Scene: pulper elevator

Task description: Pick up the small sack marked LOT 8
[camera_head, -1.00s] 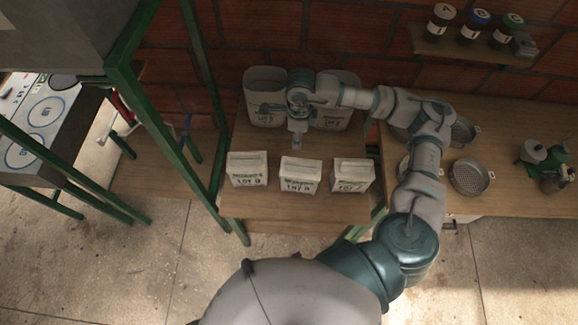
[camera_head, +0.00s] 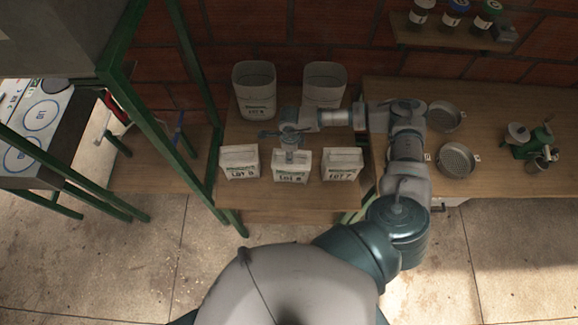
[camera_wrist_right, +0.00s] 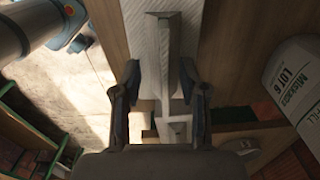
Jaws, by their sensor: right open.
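Three small pale sacks stand upright in a row on the wooden table. The middle one, the LOT 8 sack (camera_head: 291,174), has a green band and dark lettering. My right gripper (camera_head: 290,157) is over its top edge, pointing down. In the right wrist view the raised top fold of the sack (camera_wrist_right: 166,45) runs between the fingers of the gripper (camera_wrist_right: 160,72), with a gap visible beside it. The fingers are open and do not clamp it. The gripper hides part of the sack's top in the head view. My left gripper is not in view.
The left small sack (camera_head: 240,163) and right small sack, LOT 7 (camera_head: 342,165), stand close on either side. Two tall pale bags (camera_head: 255,95) (camera_head: 324,85) stand behind. A green frame (camera_head: 160,115) rises at left. Sieves (camera_head: 457,160) lie on the right bench (camera_head: 500,110).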

